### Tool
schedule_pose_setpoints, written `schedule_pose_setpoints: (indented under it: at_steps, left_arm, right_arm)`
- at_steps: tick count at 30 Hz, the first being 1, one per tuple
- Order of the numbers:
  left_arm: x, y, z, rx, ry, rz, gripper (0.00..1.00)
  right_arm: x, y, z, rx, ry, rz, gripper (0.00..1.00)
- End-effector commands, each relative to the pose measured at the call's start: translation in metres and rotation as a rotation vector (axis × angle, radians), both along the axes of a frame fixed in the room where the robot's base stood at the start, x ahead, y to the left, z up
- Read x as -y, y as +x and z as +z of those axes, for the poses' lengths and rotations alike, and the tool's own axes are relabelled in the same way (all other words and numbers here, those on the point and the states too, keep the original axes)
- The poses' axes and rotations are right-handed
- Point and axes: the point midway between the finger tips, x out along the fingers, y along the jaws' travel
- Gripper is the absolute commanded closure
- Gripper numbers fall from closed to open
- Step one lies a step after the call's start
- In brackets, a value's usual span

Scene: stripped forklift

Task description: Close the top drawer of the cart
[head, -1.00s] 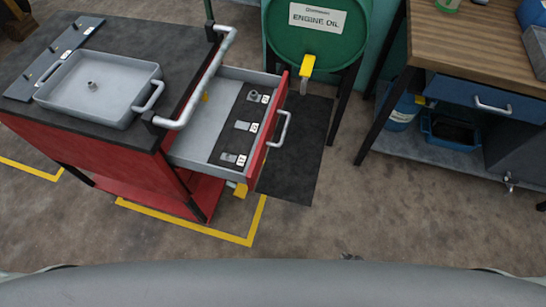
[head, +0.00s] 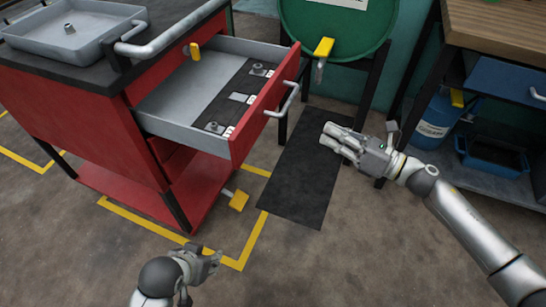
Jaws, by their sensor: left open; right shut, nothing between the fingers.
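The red cart (head: 75,118) stands at the left with a dark top. Its top drawer (head: 262,112) is pulled well out toward the right; its red front has a pale bar handle (head: 285,100). Inside the drawer lies a dark strip (head: 238,97) with several small metal parts. My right gripper (head: 328,138) is shut and empty, to the right of the drawer front and apart from the handle. My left gripper (head: 212,262) is open, low in the picture, below the drawer and in front of the cart, touching nothing that I can see.
A grey tray (head: 70,50) sits on the cart. A workbench (head: 495,30) is at the right. A black mat (head: 305,185) lies on open floor.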

Motion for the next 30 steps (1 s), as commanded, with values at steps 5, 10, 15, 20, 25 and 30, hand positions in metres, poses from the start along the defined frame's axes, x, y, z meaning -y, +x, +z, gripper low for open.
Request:
schedule_pose_setpoints:
  at_steps: [5, 10, 15, 20, 25, 30]
  left_arm:
    - [-0.001, -0.006, 0.012, 0.039, -0.005, 0.001, 0.6]
    - [-0.002, -0.009, 0.023, 0.046, -0.005, 0.002, 0.6]
    - [-0.003, -0.012, 0.024, 0.033, -0.002, 0.003, 0.6]
    - [-0.004, -0.016, 0.022, 0.015, 0.001, 0.005, 0.6]
    - [-0.005, -0.017, 0.021, 0.009, 0.002, 0.005, 0.6]
    - [-0.004, -0.014, 0.022, 0.022, 0.0, 0.005, 0.6]
  right_arm:
    - [-0.018, -0.03, -0.003, 0.238, -0.134, 0.141, 1.0]
    - [-0.026, -0.039, 0.0, 0.314, -0.176, 0.186, 1.0]
    - [-0.044, -0.034, 0.003, 0.317, -0.174, 0.188, 1.0]
    - [-0.075, -0.023, 0.004, 0.316, -0.172, 0.188, 1.0]
    - [-0.11, -0.012, 0.003, 0.315, -0.172, 0.186, 1.0]
    - [-0.138, -0.003, 0.002, 0.313, -0.173, 0.185, 1.0]
